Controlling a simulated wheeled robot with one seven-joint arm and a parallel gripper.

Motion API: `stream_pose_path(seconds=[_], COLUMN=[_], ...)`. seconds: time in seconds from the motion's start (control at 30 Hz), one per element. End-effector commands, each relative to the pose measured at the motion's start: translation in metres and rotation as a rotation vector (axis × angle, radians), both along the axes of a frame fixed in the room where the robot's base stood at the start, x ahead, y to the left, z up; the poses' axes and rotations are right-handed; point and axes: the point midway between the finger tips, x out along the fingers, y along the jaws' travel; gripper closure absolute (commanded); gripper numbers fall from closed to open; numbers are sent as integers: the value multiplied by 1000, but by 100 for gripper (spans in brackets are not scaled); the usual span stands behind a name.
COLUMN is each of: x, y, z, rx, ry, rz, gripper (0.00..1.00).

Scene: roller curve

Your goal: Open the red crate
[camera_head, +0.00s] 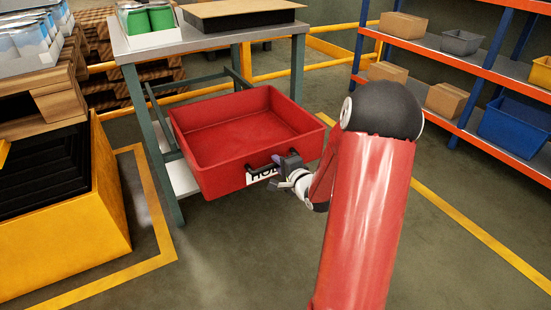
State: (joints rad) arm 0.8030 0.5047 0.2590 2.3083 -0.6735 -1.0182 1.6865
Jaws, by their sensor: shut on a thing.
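The red crate (219,170) is an open-topped box that sits out in front of the grey-legged table, below its top. Its inside is in view and looks empty. A black handle and a white label (262,174) with dark letters are on its front wall. My gripper (283,163) is at the right part of that front wall, shut on the black handle (256,167). My gripper and wrist hide part of the label and handle.
A yellow stepped block (75,215) stands at left. Shelves with boxes and a blue bin (513,130) stand at right. The floor in front of the crate is clear.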

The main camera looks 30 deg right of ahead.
Motion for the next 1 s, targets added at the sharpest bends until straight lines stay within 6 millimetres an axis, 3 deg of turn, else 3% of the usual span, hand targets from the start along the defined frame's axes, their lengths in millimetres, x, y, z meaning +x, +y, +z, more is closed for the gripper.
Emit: stream_pose_path(seconds=[0.5, 0.53, 0.63, 1.0], x=[-5, -5, -5, -11], y=[0, 0, 0, -1], z=[-1, -1, -1, 2], rx=[0, 0, 0, -1], ry=[2, 2, 2, 0], rz=[0, 0, 0, -1], gripper=[100, 82, 69, 67])
